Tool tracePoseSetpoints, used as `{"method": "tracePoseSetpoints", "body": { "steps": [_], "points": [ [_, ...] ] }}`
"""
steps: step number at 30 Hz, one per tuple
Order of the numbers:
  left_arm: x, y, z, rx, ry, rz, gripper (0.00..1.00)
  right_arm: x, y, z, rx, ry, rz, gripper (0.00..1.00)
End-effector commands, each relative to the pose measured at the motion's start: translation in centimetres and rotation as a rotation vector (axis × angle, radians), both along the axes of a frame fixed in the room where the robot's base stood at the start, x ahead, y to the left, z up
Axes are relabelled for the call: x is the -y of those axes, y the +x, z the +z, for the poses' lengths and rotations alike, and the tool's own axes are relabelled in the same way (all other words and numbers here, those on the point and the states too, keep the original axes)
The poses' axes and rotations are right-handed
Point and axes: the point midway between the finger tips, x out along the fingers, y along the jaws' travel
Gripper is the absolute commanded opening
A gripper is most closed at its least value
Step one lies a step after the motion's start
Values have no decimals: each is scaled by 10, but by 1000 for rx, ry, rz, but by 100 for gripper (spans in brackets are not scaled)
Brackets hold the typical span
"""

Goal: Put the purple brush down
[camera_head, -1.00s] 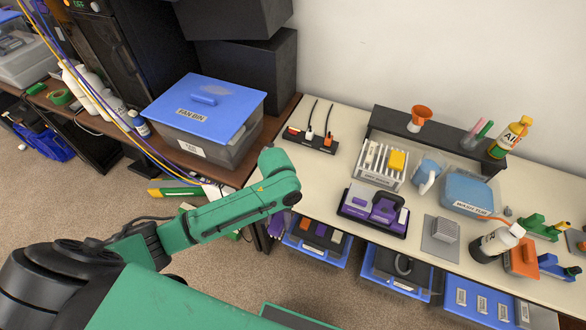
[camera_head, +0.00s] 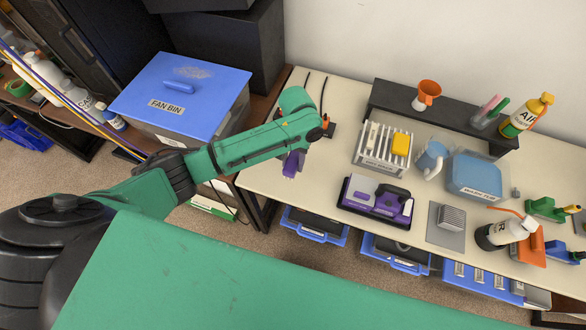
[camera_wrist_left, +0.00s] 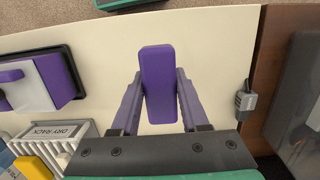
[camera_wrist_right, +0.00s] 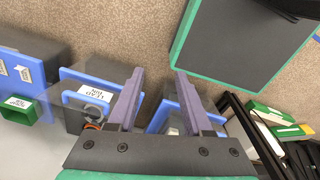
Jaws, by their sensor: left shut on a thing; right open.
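The purple brush (camera_wrist_left: 158,85) is between the fingers of my left gripper (camera_wrist_left: 158,92), which is shut on it. In the head view the purple end at my left gripper (camera_head: 292,163) hangs over the left part of the cream table (camera_head: 265,177). In the left wrist view bare tabletop lies around the brush; I cannot tell the gap below it. My right gripper (camera_wrist_right: 159,85) is open and empty, above the carpet and near the blue bins under the table. It does not show in the head view.
A black tray with a purple and grey tool (camera_head: 376,200) lies right of the brush. The dry rack (camera_head: 384,148) stands behind it. A blue-lidded fan bin (camera_head: 180,95) stands on the brown desk at left. Tabletop between my left gripper and the tray is clear.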

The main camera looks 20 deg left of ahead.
Motion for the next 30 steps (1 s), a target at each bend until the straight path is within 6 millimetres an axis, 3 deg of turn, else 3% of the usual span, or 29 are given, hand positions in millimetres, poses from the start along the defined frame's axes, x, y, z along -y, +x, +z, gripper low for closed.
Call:
{"method": "tracePoseSetpoints", "body": {
  "steps": [3, 8, 18, 19, 21, 30],
  "points": [
    [0, 0, -19, 0, 1, -1, 0, -6, 13, 1, 22, 9, 0, 50],
    [0, 0, -47, 1, 1, -1, 0, -6, 15, -1, 26, 9, 0, 50],
    [0, 0, -52, 1, 0, -1, 0, -1, 10, -2, 17, 3, 0, 50],
    [0, 0, -52, 2, 0, -1, 56, -1, 10, -1, 17, 2, 0, 50],
    [0, 0, -51, 2, 0, -1, 74, 1, 9, -1, 16, 0, 0, 50],
    [0, 0, -50, 2, 0, -1, 74, 2, 8, 0, 14, -3, 0, 50]
  ]
}}
